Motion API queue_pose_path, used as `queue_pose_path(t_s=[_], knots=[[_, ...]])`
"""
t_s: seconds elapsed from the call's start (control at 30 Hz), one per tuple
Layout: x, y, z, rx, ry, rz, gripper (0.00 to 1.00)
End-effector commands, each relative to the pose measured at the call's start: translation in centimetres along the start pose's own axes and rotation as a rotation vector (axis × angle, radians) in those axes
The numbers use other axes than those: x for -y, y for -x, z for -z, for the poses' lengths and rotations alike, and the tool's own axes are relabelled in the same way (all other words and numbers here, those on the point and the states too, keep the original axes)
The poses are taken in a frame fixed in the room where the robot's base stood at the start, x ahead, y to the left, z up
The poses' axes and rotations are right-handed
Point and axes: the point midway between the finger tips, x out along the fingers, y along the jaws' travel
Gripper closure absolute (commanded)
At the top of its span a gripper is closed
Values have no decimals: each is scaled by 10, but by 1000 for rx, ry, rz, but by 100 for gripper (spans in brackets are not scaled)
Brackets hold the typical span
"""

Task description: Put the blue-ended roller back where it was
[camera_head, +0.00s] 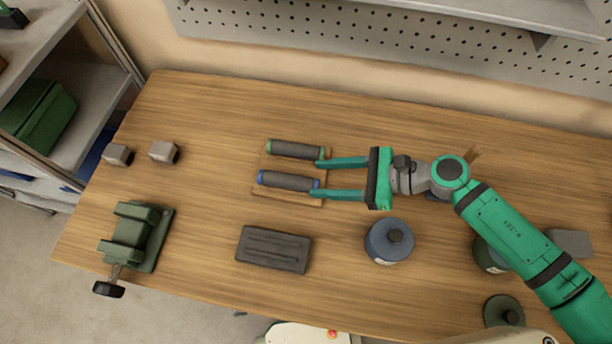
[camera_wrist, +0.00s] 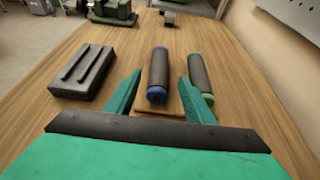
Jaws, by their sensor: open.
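The blue-ended roller (camera_head: 287,181) is dark grey with blue ends. It lies on a small wooden board (camera_head: 283,198), parallel to a green-ended roller (camera_head: 295,150). In the wrist view the blue-ended roller (camera_wrist: 158,72) points away from me, with the green-ended roller (camera_wrist: 199,76) to its right. My gripper (camera_head: 318,176) is open and empty at the rollers' right end in the head view. In the wrist view its fingers stand to either side of the blue-ended roller's near end. I cannot tell whether a finger touches a roller.
A dark grooved block (camera_head: 273,249) lies in front of the board. A blue-grey round container (camera_head: 389,241) stands to its right. A green vise (camera_head: 136,237) and two small grey blocks (camera_head: 164,152) are at the left. Wood is bare between them and the board.

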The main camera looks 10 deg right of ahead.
Motion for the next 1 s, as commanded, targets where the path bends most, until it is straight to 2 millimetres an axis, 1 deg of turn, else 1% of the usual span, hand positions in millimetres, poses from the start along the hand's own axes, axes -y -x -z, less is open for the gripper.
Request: queue_pose_path(t_s=[0.03,0.1,0.2,0.3,0.43,0.93,1.0], knots=[[1,10,0,-1,0,4,51],[0,20,0,-1,1,3,51],[0,31,0,-1,1,2,51],[0,38,0,0,0,2,51],[0,41,0,0,0,0,51],[0,41,0,0,1,0,51],[-1,42,-3,5,-9,-3,51]])
